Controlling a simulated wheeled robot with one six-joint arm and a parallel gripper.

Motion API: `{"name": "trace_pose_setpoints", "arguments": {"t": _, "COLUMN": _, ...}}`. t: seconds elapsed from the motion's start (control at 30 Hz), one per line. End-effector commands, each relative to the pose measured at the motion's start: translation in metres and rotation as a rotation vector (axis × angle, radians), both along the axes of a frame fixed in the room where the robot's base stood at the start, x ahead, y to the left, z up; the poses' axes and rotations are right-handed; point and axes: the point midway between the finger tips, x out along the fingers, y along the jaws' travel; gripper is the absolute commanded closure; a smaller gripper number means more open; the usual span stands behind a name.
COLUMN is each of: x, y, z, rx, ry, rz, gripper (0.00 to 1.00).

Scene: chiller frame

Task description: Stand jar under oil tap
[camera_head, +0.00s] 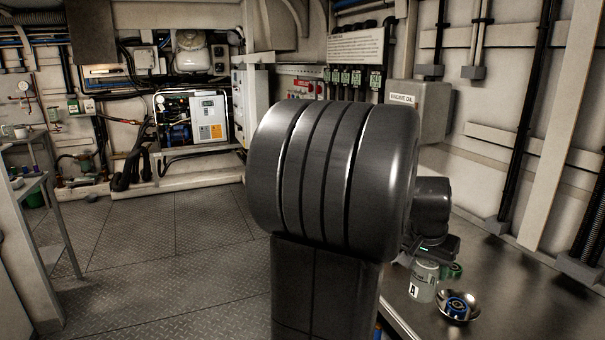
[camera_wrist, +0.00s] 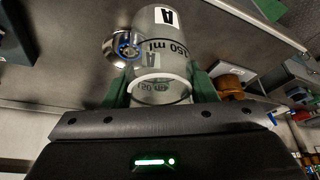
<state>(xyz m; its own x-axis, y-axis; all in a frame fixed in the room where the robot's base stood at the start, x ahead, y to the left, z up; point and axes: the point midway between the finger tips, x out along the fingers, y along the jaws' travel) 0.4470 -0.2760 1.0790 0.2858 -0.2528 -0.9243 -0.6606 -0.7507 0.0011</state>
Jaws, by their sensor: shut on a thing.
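A clear jar (camera_head: 424,282) marked A stands upright at the metal bench on the right. In the wrist view the jar (camera_wrist: 160,42) shows its 150 ml mark and its open mouth. My gripper (camera_wrist: 158,88) is shut on the jar, with a green finger on each side. In the head view my gripper (camera_head: 450,270) reaches the jar from behind and right. I cannot tell whether the jar touches the bench. A grey box labelled ENGINE OIL (camera_head: 418,106) is on the wall above the bench. Its tap is not visible; my arm covers the area below it.
A shiny metal bowl (camera_head: 454,312) holding a blue ring-shaped part (camera_head: 457,303) sits on the bench close right of the jar. The bench (camera_head: 525,300) is clear further right. A brown round object (camera_wrist: 232,78) shows beside the gripper in the wrist view.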

Motion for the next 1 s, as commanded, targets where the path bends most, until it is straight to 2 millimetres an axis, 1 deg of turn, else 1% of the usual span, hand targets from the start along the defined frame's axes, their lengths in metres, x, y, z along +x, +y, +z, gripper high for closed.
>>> {"name": "trace_pose_setpoints", "arguments": {"t": 0.17, "x": 0.011, "y": 0.023, "z": -0.019, "rx": 0.001, "ry": 0.002, "rz": 0.061, "gripper": 0.71}}
{"name": "trace_pose_setpoints", "arguments": {"t": 0.37, "x": 0.028, "y": 0.060, "z": -0.052, "rx": 0.001, "ry": 0.005, "rz": 0.157, "gripper": 0.71}}
{"name": "trace_pose_setpoints", "arguments": {"t": 0.47, "x": 0.040, "y": 0.086, "z": -0.074, "rx": 0.001, "ry": 0.006, "rz": 0.224, "gripper": 0.71}}
{"name": "trace_pose_setpoints", "arguments": {"t": 0.57, "x": 0.055, "y": 0.119, "z": -0.103, "rx": 0.003, "ry": 0.008, "rz": 0.310, "gripper": 0.71}}
{"name": "trace_pose_setpoints", "arguments": {"t": 0.6, "x": 0.062, "y": 0.135, "z": -0.117, "rx": 0.004, "ry": 0.009, "rz": 0.349, "gripper": 0.71}}
{"name": "trace_pose_setpoints", "arguments": {"t": 0.7, "x": 0.080, "y": 0.172, "z": -0.149, "rx": 0.003, "ry": 0.009, "rz": 0.447, "gripper": 0.71}}
{"name": "trace_pose_setpoints", "arguments": {"t": 0.8, "x": 0.096, "y": 0.204, "z": -0.177, "rx": 0.003, "ry": 0.007, "rz": 0.532, "gripper": 0.71}}
{"name": "trace_pose_setpoints", "arguments": {"t": 0.9, "x": 0.109, "y": 0.231, "z": -0.200, "rx": 0.002, "ry": 0.006, "rz": 0.603, "gripper": 0.71}}
{"name": "trace_pose_setpoints", "arguments": {"t": 1.0, "x": 0.119, "y": 0.251, "z": -0.218, "rx": 0.002, "ry": 0.005, "rz": 0.657, "gripper": 0.71}}
